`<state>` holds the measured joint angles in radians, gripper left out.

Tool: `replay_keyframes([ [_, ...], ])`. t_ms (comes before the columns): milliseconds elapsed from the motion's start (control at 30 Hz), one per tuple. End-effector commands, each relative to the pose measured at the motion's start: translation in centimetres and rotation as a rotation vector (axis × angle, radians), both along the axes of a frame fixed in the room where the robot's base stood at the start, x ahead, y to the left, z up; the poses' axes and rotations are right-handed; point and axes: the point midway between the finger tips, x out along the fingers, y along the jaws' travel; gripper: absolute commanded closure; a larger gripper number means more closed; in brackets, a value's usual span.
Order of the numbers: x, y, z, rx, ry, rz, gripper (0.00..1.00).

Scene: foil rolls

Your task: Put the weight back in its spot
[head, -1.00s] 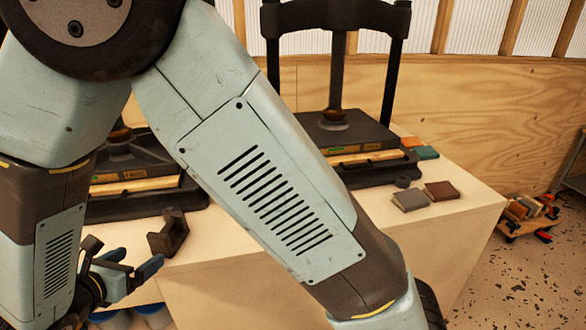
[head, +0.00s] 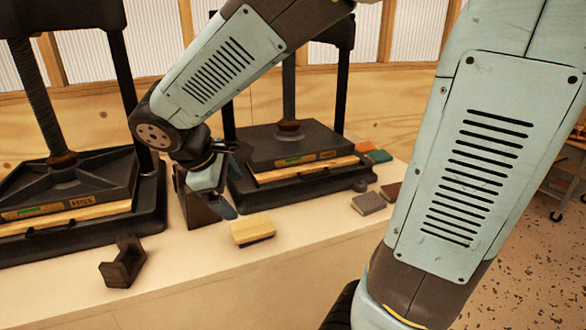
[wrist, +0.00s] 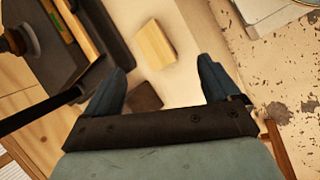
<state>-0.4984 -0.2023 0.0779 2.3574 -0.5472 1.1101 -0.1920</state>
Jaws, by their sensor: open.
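No thing is plainly marked as the weight. A dark brown block (head: 190,208) stands on the cream bench top between the two presses, partly hidden by my gripper (head: 216,190). A dark block, which looks like the same one, shows between the fingers near the left one in the wrist view (wrist: 145,97). My gripper, with blue fingers, is open and empty in the wrist view (wrist: 162,68). I cannot tell whether it touches the block. A dark notched holder (head: 122,264) sits empty at the bench's front left. A small dark cylinder (head: 362,185) lies by the right press.
A pale block with a dark blue underside (head: 252,231) lies near the front edge; it also shows in the wrist view (wrist: 156,44). Black presses stand left (head: 70,185) and right (head: 290,148). Grey (head: 369,203) and brown (head: 391,191) blocks lie right. Bare bench (head: 190,268) lies in front.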

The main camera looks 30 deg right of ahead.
Motion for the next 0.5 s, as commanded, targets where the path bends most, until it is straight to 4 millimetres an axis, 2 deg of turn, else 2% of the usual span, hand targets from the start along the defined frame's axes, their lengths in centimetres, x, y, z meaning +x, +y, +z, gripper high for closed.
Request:
replay_keyframes([
  [33,-0.6,-1.4,0.7,0.056,-0.028,-0.073,0.11],
  [200,-2.9,-4.5,2.3,0.239,-0.117,-0.293,0.11],
  [500,-6.8,-8.2,5.0,0.556,-0.315,-0.657,0.11],
])
